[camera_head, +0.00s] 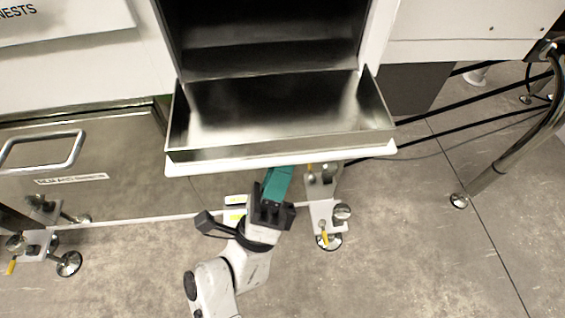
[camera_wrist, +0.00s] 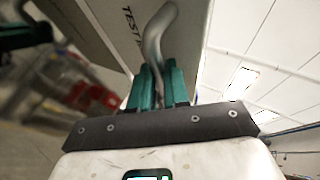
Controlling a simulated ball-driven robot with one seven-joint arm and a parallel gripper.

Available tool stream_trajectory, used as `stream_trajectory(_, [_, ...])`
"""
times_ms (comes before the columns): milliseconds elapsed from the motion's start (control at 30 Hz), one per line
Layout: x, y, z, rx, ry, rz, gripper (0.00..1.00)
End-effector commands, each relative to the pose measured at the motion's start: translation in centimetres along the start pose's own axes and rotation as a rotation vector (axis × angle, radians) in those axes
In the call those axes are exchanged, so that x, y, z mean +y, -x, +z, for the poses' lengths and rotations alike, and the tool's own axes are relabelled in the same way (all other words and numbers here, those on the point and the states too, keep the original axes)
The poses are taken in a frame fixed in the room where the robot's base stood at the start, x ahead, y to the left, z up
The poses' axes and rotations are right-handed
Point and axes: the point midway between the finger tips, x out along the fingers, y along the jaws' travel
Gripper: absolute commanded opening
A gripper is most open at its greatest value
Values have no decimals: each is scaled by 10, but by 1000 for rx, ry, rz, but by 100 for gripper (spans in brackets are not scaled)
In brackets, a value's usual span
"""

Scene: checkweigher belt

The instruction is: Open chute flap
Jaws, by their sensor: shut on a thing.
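The chute flap (camera_head: 275,112) is a shiny metal tray-like door with raised sides. In the head view it is tilted out and down below the dark chute opening (camera_head: 270,35), so its inside shows. My gripper (camera_head: 277,178), with green fingers, is below the flap's front edge. In the wrist view my gripper (camera_wrist: 159,82) is shut on a curved metal handle (camera_wrist: 157,40), which stands in front of a pale lettered panel (camera_wrist: 105,30). In the head view the handle is hidden under the flap.
At left is a metal bin front (camera_head: 110,145) with a bar handle (camera_head: 45,150). A levelling foot (camera_head: 328,240) stands just right of my gripper. A chrome post (camera_head: 515,135) and black cables are at right. The grey floor (camera_head: 420,270) at lower right is clear.

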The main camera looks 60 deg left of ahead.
Motion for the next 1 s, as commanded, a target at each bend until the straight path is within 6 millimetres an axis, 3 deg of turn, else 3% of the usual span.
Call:
stream_trajectory(67, [6, -5, 5, -18, -2, 19, 0])
stream_trajectory(100, [6, -6, 5, -17, -3, 19, 20])
stream_trajectory(300, [5, -6, 7, -21, -3, 16, 39])
stream_trajectory(1000, [3, -4, 5, -16, -2, 11, 40])
